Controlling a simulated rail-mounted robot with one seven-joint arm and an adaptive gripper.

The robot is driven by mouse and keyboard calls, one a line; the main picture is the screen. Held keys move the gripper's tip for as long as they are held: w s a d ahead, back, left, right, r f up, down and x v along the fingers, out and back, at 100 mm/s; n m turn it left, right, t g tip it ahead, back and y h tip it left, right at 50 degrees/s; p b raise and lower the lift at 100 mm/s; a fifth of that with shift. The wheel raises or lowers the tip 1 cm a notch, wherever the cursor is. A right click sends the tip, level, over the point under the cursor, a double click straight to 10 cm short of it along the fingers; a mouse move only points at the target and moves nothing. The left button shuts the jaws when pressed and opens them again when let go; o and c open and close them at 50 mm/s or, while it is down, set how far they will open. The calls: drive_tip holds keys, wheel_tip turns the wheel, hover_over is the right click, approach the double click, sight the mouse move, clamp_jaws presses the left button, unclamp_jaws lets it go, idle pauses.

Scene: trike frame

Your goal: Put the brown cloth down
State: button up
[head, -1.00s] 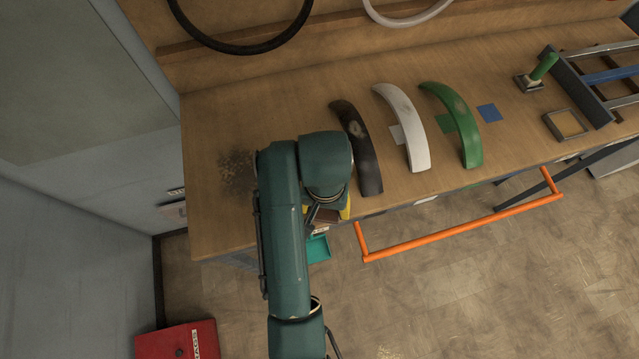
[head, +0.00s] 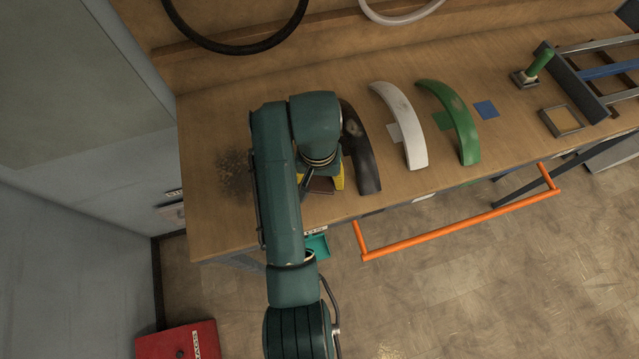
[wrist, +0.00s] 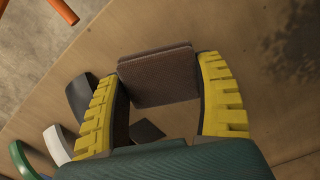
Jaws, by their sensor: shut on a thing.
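The brown cloth (wrist: 158,78) is a flat, folded-looking piece between the two yellow ridged fingers of my gripper (wrist: 159,70) in the wrist view. My gripper is shut on it, one finger at each side edge. In the head view, a bit of the brown cloth (head: 321,185) shows below my wrist, beside a yellow finger, over the front part of the wooden bench (head: 225,215). My arm hides most of the gripper there. I cannot tell whether the cloth touches the bench top.
A black fender (head: 362,160) lies close to the right of my gripper. A white fender (head: 408,125) and a green fender (head: 455,120) lie further right. An orange rail (head: 455,228) runs along the bench front. The bench's left end is bare but for a dark stain (head: 236,172).

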sight(319, 183)
drive_tip(key=shift+f, duration=1.7)
drive_tip(key=shift+f, duration=0.1)
drive_tip(key=o, duration=1)
drive_tip(key=shift+f, duration=0.1)
wheel_tip(319, 183, up, 12)
drive_tip(key=shift+a+r, duration=0.1)
drive_tip(key=shift+r, duration=0.05)
drive_tip(key=shift+w, duration=0.1)
